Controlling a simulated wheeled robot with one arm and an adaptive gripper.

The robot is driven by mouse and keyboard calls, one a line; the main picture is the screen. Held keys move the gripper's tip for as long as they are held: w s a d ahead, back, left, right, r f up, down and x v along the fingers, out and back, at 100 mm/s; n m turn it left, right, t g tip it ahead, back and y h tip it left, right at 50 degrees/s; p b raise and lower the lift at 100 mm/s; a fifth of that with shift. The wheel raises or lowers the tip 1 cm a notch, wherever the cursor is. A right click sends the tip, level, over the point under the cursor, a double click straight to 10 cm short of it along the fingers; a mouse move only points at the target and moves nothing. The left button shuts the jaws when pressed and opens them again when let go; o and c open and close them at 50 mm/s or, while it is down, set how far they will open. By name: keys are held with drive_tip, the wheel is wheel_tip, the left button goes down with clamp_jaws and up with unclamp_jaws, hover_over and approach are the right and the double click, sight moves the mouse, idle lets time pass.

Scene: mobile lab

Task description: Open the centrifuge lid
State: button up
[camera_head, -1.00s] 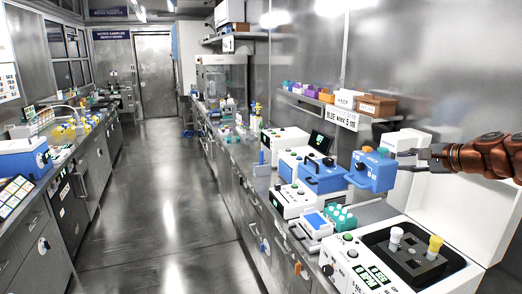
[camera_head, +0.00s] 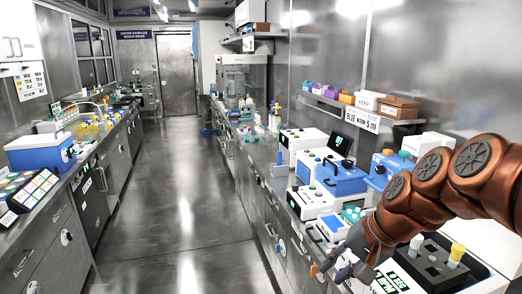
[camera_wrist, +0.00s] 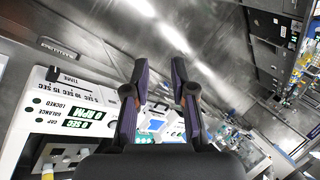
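A white centrifuge-like machine (camera_head: 393,281) stands at the lower right of the head view, partly hidden by my arm. Its front has a green RPM display, and its black top block (camera_head: 430,262) holds a white-capped and a yellow-capped tube. A white panel (camera_head: 490,240) rises behind the block like a raised lid. In the wrist view its front (camera_wrist: 72,118) shows "LOCKED", "BALANCE" and 0 RPM. My gripper (camera_head: 338,268) is left of the machine by the counter's front edge. In the wrist view my gripper (camera_wrist: 159,62) has its fingers apart, with nothing between them.
A blue-lidded machine with a handle (camera_head: 340,177) and a blue box (camera_head: 380,172) stand farther back on the right counter. A white device with a blue top (camera_head: 326,228) is near my gripper. The aisle floor (camera_head: 185,225) is clear.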

drive_tip(key=s+d+f+n+g+h, duration=0.1)
drive_tip(key=s+f, duration=0.4)
drive_tip(key=s, duration=0.6)
drive_tip(key=s+d+f+n+g+h, duration=0.1)
drive_tip(key=s+f+n+g+h, duration=0.2)
drive_tip(key=s, duration=0.9)
wheel_tip(320, 180, down, 2)
drive_tip(key=shift+d+f+n+g+h, duration=0.1)
drive_tip(key=shift+d+n+g+h, duration=0.25)
drive_tip(key=shift+n, duration=0.25)
drive_tip(key=shift+s+d, duration=0.1)
drive_tip(key=shift+s, duration=0.1)
drive_tip(key=shift+c, duration=0.9)
clamp_jaws()
drive_tip(key=shift+s, duration=0.1)
